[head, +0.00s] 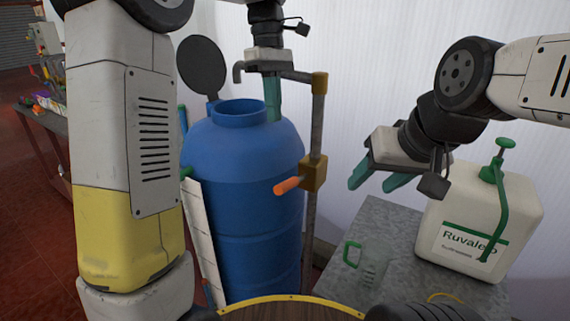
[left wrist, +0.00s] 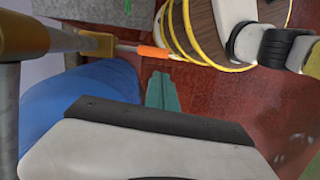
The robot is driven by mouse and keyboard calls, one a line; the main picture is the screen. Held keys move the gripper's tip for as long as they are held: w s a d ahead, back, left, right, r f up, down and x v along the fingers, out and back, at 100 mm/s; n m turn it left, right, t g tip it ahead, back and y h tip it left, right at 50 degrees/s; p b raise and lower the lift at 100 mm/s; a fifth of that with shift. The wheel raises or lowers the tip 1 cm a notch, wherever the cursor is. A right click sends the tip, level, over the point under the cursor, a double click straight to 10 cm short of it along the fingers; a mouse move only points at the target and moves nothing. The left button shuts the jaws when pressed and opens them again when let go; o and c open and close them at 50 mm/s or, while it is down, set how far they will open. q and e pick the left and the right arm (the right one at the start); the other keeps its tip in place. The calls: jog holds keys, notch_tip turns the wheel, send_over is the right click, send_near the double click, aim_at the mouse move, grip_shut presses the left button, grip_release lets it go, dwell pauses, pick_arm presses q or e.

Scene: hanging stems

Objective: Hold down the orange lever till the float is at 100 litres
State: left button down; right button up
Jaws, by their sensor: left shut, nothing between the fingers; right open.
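The orange lever (head: 288,185) sticks out to the left, tilted slightly down, from a brass valve block (head: 313,174) on the upright grey pipe. It also shows in the left wrist view (left wrist: 152,52). The blue barrel (head: 245,170) stands beside it. A white board with tick marks (head: 203,240) leans along the barrel's left side; I cannot make out its numbers or clearly tell the float. My left gripper (head: 272,112) is shut and empty, pointing down over the barrel's shoulder, above and apart from the lever. My right gripper (head: 375,184) is open and empty, right of the lever.
A round black lid (head: 202,66) stands up behind the barrel. A spout pipe (head: 290,74) crosses beside my left gripper.

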aim_at(284, 182)
pick_arm(q)
jog(key=shift+w+d+f+n+g, duration=0.2)
jog(key=shift+w+d+n+g, duration=0.2)
jog(key=shift+w+d+n, duration=0.3)
jog(key=shift+s+f, duration=0.1)
jog(key=shift+f, duration=0.05)
jog(key=x, duration=1.3)
jog(key=shift+s+a+f, duration=0.1)
jog(key=shift+a+f, duration=0.1)
jog(key=shift+f, duration=0.2)
jog(key=shift+s, duration=0.1)
